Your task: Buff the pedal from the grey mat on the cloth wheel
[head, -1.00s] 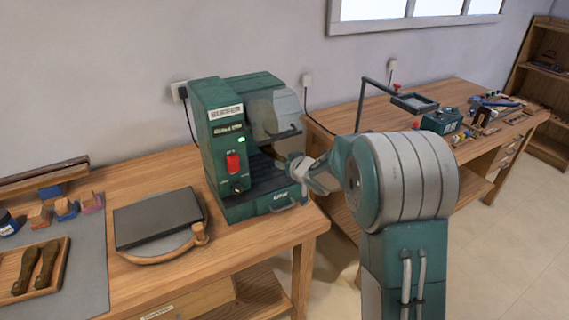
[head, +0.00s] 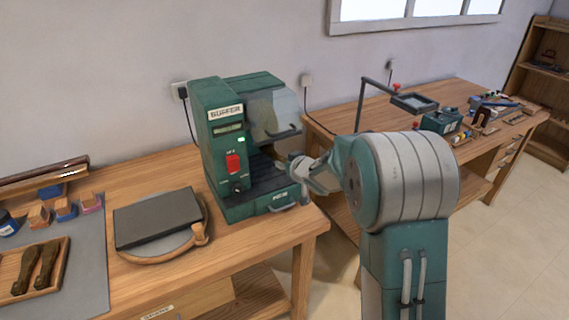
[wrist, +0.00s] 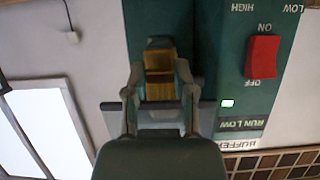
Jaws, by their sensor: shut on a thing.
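My gripper (wrist: 159,78) has its two fingers shut on a brass-coloured piece, which I take to be the pedal (wrist: 159,90). It is inside the front opening of the green buffer machine (head: 224,170). In the head view my gripper (head: 300,168) reaches in from the right, and the pedal is mostly hidden. The pale cloth wheel (head: 262,108) shows dimly behind the clear guard, above the opening. I cannot tell whether the pedal touches it. The grey mat (head: 85,290) lies at the bench's left front.
The buffer's red switch (head: 232,163) and a small lit green lamp (wrist: 227,103) are on its front. Left of it lies a dark slab on a round board (head: 190,248). A wooden tray (head: 62,262) with dark brown pieces sits on the mat. A second bench (head: 440,88) stands right.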

